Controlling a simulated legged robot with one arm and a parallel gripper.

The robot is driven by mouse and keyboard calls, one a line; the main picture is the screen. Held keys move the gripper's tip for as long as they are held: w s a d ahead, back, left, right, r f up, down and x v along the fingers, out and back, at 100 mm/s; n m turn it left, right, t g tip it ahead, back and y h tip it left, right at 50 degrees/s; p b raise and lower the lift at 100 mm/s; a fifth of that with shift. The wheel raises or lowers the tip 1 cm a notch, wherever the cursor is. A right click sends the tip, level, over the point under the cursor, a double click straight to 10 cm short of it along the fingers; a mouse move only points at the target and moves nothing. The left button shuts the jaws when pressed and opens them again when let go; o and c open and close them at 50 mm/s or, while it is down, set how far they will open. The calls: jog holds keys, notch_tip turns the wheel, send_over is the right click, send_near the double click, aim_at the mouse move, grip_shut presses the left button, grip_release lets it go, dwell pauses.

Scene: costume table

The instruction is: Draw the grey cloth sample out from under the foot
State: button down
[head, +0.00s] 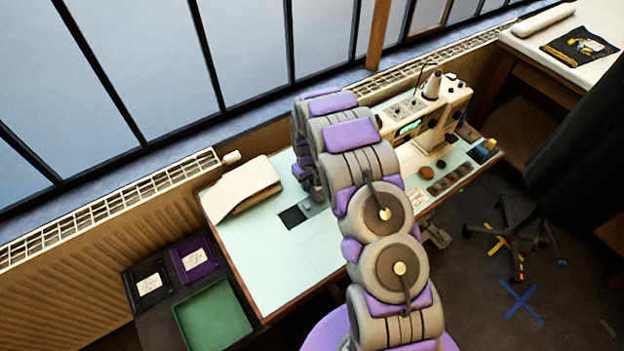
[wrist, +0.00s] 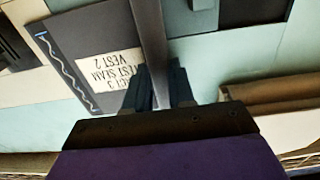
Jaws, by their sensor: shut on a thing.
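The grey cloth sample (wrist: 85,70) lies on the pale table in the wrist view. It has a white label reading upside down, with "TEST SEAM VEST 2" legible, and a wavy pale stitch line along its left side. My gripper (wrist: 160,92) is at its right edge, shut on a narrow grey strip that looks like the sample's raised edge. In the head view my arm hides the fingertips. The cream sewing machine (head: 440,112) stands behind the arm; its foot is hidden there, so I cannot tell whether the cloth is under it.
A folded cream cloth (head: 243,190) and a dark square (head: 292,216) are on the pale green table (head: 275,265). A green tray (head: 213,315) and a purple labelled folder (head: 194,258) are at lower left. A radiator (head: 110,215) runs behind. Small items sit right of the machine.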

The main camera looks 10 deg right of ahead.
jog(key=shift+s+a, duration=0.25)
jog(key=shift+a, duration=0.4)
jog(key=shift+d, duration=0.15)
jog(key=c, duration=1.3)
grip_release()
jog(key=shift+d, duration=0.1)
jog(key=o, duration=0.4)
jog(key=shift+a, duration=0.2)
notch_tip(320, 180, up, 17)
jog(key=p, duration=0.2)
jog(key=shift+w+r+p, duration=0.1)
jog(key=shift+p, duration=0.3)
